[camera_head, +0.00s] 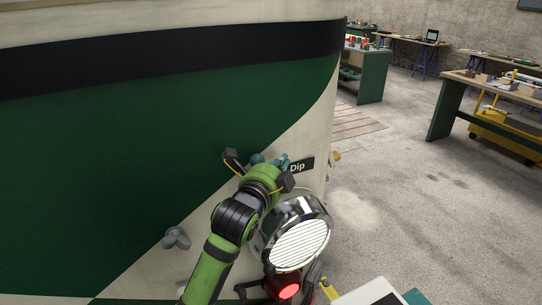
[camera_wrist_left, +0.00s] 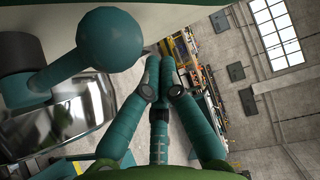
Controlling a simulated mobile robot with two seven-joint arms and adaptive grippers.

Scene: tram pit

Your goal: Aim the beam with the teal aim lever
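The teal aim lever shows in the left wrist view as a round knob (camera_wrist_left: 110,40) on a short stem, at the upper left. In the head view a teal ball (camera_head: 256,159), apparently the same knob, shows just beyond my left wrist. My left gripper (camera_head: 283,161) is at the tram's curved front, beside the small Dip plate (camera_head: 301,165). In the left wrist view its teal fingers (camera_wrist_left: 170,48) come together, with nothing visible between them. The knob is to their left and looks apart from them. The round chrome headlamp (camera_head: 300,236) is below my wrist. My right gripper is not in view.
The green and cream tram body (camera_head: 120,140) fills the left of the head view. A grey knob (camera_head: 176,238) sticks out lower left. A red lamp (camera_head: 289,290) glows below the headlamp. The concrete floor (camera_head: 410,200) at right is open; workbenches (camera_head: 505,90) stand farther back.

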